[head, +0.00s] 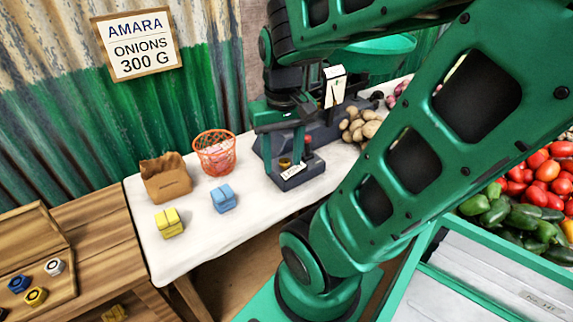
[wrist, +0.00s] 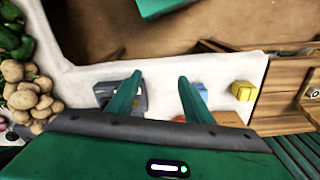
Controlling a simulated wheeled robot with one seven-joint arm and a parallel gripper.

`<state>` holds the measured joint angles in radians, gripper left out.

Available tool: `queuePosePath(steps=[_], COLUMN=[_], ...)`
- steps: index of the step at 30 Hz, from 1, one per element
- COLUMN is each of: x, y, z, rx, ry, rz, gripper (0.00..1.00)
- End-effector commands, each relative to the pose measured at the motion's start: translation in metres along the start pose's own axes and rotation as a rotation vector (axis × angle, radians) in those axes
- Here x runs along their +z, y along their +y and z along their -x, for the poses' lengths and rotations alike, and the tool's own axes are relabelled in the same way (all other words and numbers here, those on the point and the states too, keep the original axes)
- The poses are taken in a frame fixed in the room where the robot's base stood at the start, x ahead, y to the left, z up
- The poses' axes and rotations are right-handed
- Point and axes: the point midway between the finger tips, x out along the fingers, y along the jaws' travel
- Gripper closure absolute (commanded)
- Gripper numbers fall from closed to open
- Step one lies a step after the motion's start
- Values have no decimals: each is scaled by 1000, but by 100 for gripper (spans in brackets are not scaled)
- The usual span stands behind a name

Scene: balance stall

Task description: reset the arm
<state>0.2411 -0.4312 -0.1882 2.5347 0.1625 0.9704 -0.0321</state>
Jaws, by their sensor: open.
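My gripper (head: 283,155) is in the head view, over the white-topped stall table, in front of the dark weighing scale (head: 303,175). Its two green fingers point down and stand apart. In the wrist view, my gripper (wrist: 160,77) shows both fingers spread with nothing between them but white table top. My green arm reaches across the right half of the head view and hides part of the stall behind it.
On the table (head: 205,236) stand a paper bag (head: 167,183), an orange basket (head: 214,155), a blue block (head: 223,199) and a yellow block (head: 169,224). Potatoes (head: 362,127) lie behind the scale. Peppers (head: 515,216) and tomatoes (head: 530,182) are at right. A wooden tray (head: 62,268) is at left.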

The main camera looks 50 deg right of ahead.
Motion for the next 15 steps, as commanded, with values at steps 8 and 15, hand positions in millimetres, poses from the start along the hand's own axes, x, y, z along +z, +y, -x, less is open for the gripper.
queuePosePath(steps=[8,15], x=[39,39], y=[6,6], z=[4,3], rx=[-20,-19], ry=[-55,-55], rz=[-37,-37], gripper=[53,53])
